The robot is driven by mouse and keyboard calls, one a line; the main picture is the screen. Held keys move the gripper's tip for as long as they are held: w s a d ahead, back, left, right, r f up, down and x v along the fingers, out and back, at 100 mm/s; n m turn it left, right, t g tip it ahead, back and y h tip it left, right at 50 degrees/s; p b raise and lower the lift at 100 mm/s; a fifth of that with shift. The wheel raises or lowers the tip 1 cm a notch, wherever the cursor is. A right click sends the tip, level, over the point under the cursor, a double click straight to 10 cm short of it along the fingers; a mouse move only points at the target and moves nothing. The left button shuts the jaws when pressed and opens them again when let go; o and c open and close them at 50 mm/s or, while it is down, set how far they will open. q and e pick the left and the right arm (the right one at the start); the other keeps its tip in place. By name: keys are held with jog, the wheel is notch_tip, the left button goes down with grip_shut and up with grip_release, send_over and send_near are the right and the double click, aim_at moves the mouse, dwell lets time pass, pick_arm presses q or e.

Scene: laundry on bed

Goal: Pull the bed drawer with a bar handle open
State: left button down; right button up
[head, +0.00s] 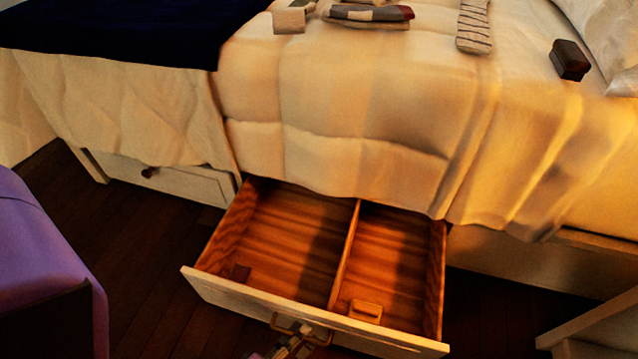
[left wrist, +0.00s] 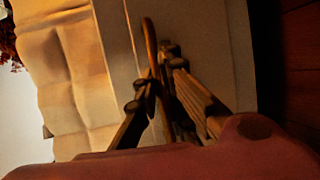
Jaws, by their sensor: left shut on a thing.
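The bed drawer (head: 230,292) stands well out from under the bed, its two wooden compartments open to view. Its bar handle (head: 277,321) is on the front panel, near the bottom edge of the head view. My left gripper (head: 305,333) is shut on the handle; the fingers are partly cut off by the picture edge. In the left wrist view the fingers (left wrist: 160,75) close around the curved handle bar (left wrist: 150,40) against the pale drawer front. My right gripper is out of view.
A purple piece of furniture (head: 45,245) stands at left. Folded laundry (head: 370,14) and a dark box (head: 569,60) lie on the bed.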

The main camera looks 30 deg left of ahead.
pick_arm(q)
jog(key=shift+s+d+r, duration=0.1)
jog(key=shift+s+d, duration=0.15)
jog(key=shift+s, duration=0.7)
jog(key=shift+s+d+f, duration=0.1)
jog(key=shift+s+d, duration=0.2)
jog(key=shift+s, duration=0.6)
jog(key=shift+s+d+r, duration=0.1)
jog(key=shift+s+d, duration=0.15)
jog(key=shift+s, duration=0.7)
jog(key=c, duration=1.8)
grip_release()
jog(key=shift+c, duration=0.2)
